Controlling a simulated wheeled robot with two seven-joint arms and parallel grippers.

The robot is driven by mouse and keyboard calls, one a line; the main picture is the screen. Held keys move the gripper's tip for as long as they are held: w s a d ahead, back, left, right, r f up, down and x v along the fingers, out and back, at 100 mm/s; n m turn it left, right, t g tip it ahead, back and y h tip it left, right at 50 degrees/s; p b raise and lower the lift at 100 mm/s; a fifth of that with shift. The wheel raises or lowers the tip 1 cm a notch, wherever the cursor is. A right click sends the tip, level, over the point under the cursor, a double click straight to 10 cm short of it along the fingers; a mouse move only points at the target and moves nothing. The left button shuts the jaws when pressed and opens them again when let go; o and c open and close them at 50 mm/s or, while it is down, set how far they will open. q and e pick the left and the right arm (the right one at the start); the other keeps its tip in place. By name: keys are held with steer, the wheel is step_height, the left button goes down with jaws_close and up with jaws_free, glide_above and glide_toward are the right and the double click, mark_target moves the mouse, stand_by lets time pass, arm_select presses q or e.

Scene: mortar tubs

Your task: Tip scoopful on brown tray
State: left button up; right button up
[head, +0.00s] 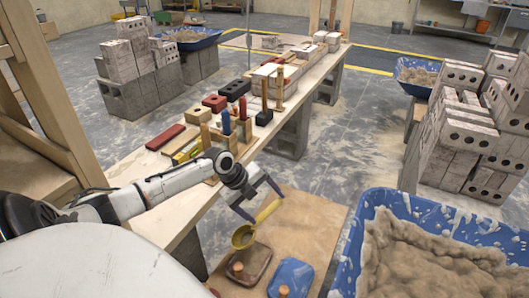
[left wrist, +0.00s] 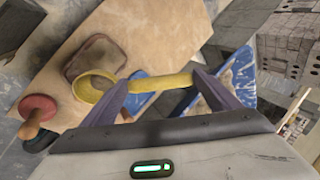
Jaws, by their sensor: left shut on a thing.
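My left gripper (head: 257,203) is shut on the handle of a yellow scoop (head: 266,212). The scoop's bowl (head: 243,237) hangs down toward the brown tray (head: 262,256); its inside looks brownish, and I cannot tell how much it holds. In the left wrist view the scoop (left wrist: 160,81) lies across between the fingers (left wrist: 158,92), and its bowl overlaps the near edge of the brown tray (left wrist: 95,52). The gap between bowl and tray is unclear. The right gripper is out of view.
A blue tray (head: 291,275) lies right of the brown one on a wooden board (head: 310,215). A blue tub (head: 352,240) of mortar stands at the right. A long bench (head: 165,200) with bricks and tools runs behind my left arm.

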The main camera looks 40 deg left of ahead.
arm_select(q)
steer(key=shift+w+r+g, duration=0.15)
steer(key=shift+w+g, duration=0.1)
steer(key=shift+g, duration=0.25)
steer(key=shift+w+d+g+y+b, duration=0.1)
steer(key=shift+w+g+y+b, duration=0.15)
steer(key=shift+g, duration=0.3)
steer(key=shift+w+g+y+b, duration=0.15)
steer(key=shift+g+b, duration=0.1)
steer(key=shift+g, duration=0.3)
steer(key=shift+f+g+b, duration=0.25)
steer(key=shift+g+b, duration=0.15)
steer(key=shift+b, duration=0.1)
steer(key=shift+r+g, duration=0.1)
steer(key=shift+g, duration=0.2)
steer(key=shift+g+b, duration=0.4)
steer(key=shift+b, duration=0.45)
steer(key=shift+r, duration=0.15)
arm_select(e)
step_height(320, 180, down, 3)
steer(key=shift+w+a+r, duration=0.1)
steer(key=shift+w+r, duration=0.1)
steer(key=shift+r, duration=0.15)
